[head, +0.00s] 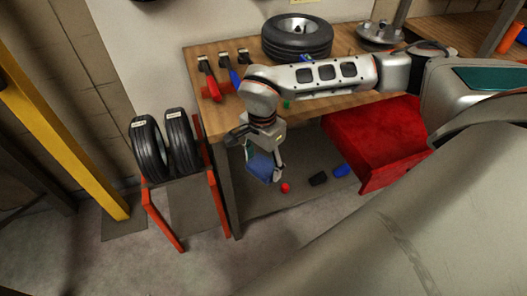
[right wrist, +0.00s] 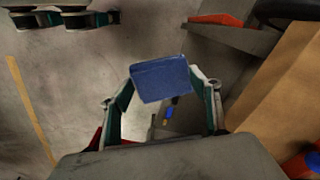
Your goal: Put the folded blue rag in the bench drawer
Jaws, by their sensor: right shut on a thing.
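The folded blue rag (head: 261,168) is in my right gripper (head: 264,159), which hangs in front of the left part of the workbench (head: 350,108), below its top. In the right wrist view the rag (right wrist: 161,79) sits between the two fingertips (right wrist: 163,86), held clear of the floor. The red bench drawer (head: 372,150) stands pulled out under the bench top, to the right of the gripper. My right forearm passes above and behind it and hides part of the bench. I cannot see clearly into the drawer.
A red ball (head: 285,187), a black item (head: 318,179) and a blue item (head: 342,171) lie low under the bench. A red stand (head: 165,222) with two tyres (head: 149,150) is at left. Tools and another tyre (head: 297,38) occupy the bench top.

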